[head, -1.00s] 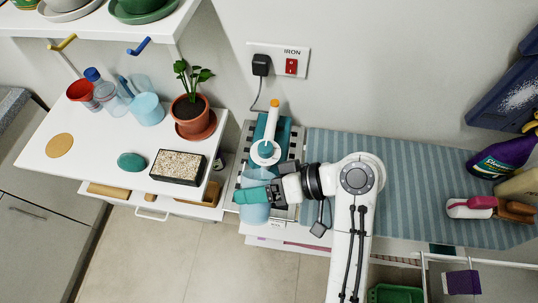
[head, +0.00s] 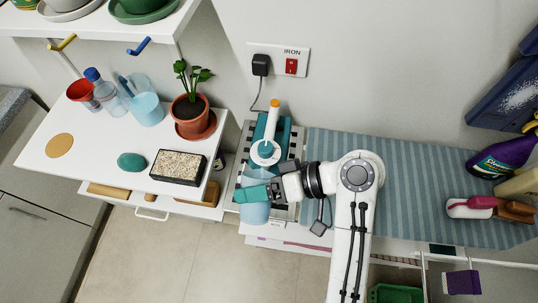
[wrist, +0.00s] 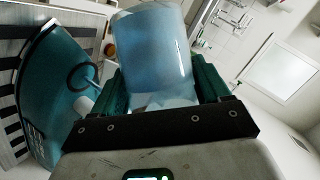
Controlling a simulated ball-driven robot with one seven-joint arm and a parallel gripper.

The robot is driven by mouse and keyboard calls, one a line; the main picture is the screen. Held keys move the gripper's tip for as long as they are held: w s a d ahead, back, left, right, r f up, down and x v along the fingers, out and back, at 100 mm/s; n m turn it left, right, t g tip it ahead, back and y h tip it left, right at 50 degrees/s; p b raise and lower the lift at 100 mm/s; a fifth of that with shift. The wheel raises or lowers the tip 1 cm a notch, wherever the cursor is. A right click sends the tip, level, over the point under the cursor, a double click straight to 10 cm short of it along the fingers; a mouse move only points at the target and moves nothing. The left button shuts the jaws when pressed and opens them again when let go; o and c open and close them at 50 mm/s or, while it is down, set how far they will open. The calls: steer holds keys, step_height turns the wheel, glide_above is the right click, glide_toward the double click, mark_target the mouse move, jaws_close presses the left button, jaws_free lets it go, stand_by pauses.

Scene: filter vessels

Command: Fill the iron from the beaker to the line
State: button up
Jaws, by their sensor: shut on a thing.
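The teal and white iron (head: 265,152) with an orange-tipped handle rests on the striped metal stand at the left end of the ironing board. It also shows at the left of the wrist view (wrist: 50,98). The translucent blue beaker (head: 255,213) is just in front of the iron in the head view. My gripper (head: 254,193) is shut on the beaker, with its teal fingers on either side. In the wrist view the beaker (wrist: 153,50) fills the space between the fingers. The fill line and the liquid level cannot be made out.
A blue striped ironing board (head: 400,190) runs right, with a brush (head: 490,208) and purple bottle (head: 503,155). The white table (head: 95,150) at left holds a potted plant (head: 190,105), a blue jug (head: 147,109) and a gravel tray (head: 178,167). A red switch (head: 291,66) is on the wall.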

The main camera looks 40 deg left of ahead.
steer(key=shift+w+a+f+m+g+h, duration=0.15)
steer(key=shift+w+f+m+g+h, duration=0.15)
steer(key=shift+m+g, duration=0.45)
stand_by(4.8)
steer(key=shift+s, duration=0.1)
steer(key=shift+s+r+n+t+b, duration=0.1)
steer(key=shift+s+n+t+b, duration=0.15)
steer(key=shift+n+t, duration=0.4)
steer(key=shift+d+r+n+t+y, duration=0.2)
steer(key=shift+r+n+t+y, duration=0.1)
steer(key=shift+n+y, duration=0.1)
steer(key=shift+s+f+n+t+y+b, duration=0.1)
steer(key=shift+f+n+t+y+b, duration=0.35)
steer(key=shift+b, duration=0.8)
steer(key=shift+r+n+t+b, duration=0.3)
steer(key=shift+n+t+b, duration=0.15)
steer(key=shift+n+b, duration=0.1)
steer(key=shift+r, duration=0.2)
